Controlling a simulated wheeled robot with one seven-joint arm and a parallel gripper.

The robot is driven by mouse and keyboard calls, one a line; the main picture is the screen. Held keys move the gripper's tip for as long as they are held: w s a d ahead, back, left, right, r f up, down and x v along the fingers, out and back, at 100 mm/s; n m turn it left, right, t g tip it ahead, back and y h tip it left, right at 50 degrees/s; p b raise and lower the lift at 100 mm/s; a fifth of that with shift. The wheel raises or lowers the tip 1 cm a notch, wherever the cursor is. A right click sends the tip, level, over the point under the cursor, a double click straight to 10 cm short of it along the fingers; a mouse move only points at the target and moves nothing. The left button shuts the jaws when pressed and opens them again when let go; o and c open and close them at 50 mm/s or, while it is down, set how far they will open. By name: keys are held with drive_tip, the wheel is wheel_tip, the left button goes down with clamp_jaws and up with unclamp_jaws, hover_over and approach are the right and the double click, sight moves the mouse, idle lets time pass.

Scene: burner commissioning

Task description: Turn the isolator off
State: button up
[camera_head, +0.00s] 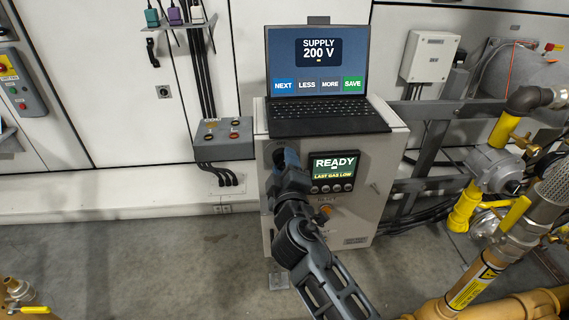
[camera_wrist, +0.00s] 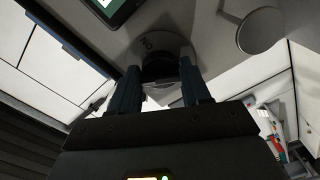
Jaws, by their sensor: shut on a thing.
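The isolator is a dark rotary knob (camera_wrist: 160,66) on a round grey plate on the cabinet front. In the wrist view the knob sits between the two fingers of my gripper (camera_wrist: 161,82), and the gripper is shut on it. A marking that looks like "ON" shows on the plate beside the knob. In the head view my gripper (camera_head: 284,158) reaches the upper left of the grey cabinet's front and hides most of the isolator. The knob's exact angle is hard to tell.
The cabinet's display (camera_head: 334,170) reads "READY" and "LAST GAS LOW". A laptop (camera_head: 318,107) showing "SUPPLY 200 V" stands on the cabinet. An orange knob (camera_head: 325,211) is below the display, close to my arm.

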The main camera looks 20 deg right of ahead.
drive_tip(key=n+p, duration=0.1)
drive_tip(key=n, duration=0.4)
drive_tip(key=shift+r+n+p, duration=0.1)
drive_tip(key=shift+n+p, duration=0.2)
drive_tip(key=shift+p, duration=0.1)
idle(0.4)
drive_tip(key=o, duration=1)
drive_tip(key=shift+o, duration=0.2)
drive_tip(key=v, duration=0.8)
drive_tip(key=shift+w, duration=0.1)
